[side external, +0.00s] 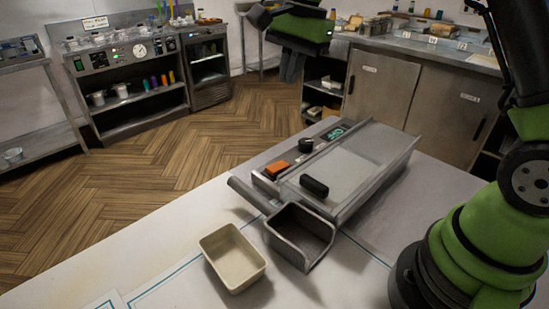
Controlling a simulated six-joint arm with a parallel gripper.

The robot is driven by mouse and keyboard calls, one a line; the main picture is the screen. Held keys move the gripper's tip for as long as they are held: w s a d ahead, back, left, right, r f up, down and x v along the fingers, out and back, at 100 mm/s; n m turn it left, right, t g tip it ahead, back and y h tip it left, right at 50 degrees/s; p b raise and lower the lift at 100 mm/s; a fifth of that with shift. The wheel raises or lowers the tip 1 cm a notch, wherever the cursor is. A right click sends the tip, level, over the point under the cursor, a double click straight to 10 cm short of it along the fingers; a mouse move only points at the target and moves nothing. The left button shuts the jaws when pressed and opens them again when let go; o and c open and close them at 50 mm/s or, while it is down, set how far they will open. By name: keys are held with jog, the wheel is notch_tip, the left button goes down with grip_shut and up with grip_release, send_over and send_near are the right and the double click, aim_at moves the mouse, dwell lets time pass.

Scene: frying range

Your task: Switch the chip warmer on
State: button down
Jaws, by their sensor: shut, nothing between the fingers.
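The chip warmer (362,167) is a long low metal unit on the white worktop, in the middle of the side view. An orange rocker switch (276,169) sits on the left part of its control strip. A black knob (306,146) and a small greenish display (335,133) are farther along the strip. Which way the switch is tipped, and whether it is lit, I cannot tell. My gripper (290,76) points down, shut and empty, in the air above and beyond the knob in the picture, apart from the warmer.
A black handle-like piece (314,186) lies over the warmer's front part. An open metal scoop or bin (300,237) stands at its near end. A cream tub (232,258) is to the left of that. The worktop's left front (165,235) is mostly clear. Counters and shelves stand behind.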

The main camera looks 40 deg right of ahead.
jog(key=w+d+f+m+g, duration=0.1)
jog(key=w+d+f+m, duration=0.15)
jog(key=f, duration=0.35)
send_near(273, 167)
jog(key=shift+m, duration=0.25)
jog(key=f, duration=0.5)
jog(key=a+f, duration=0.1)
jog(key=f, duration=0.1)
jog(key=shift+f, duration=0.25)
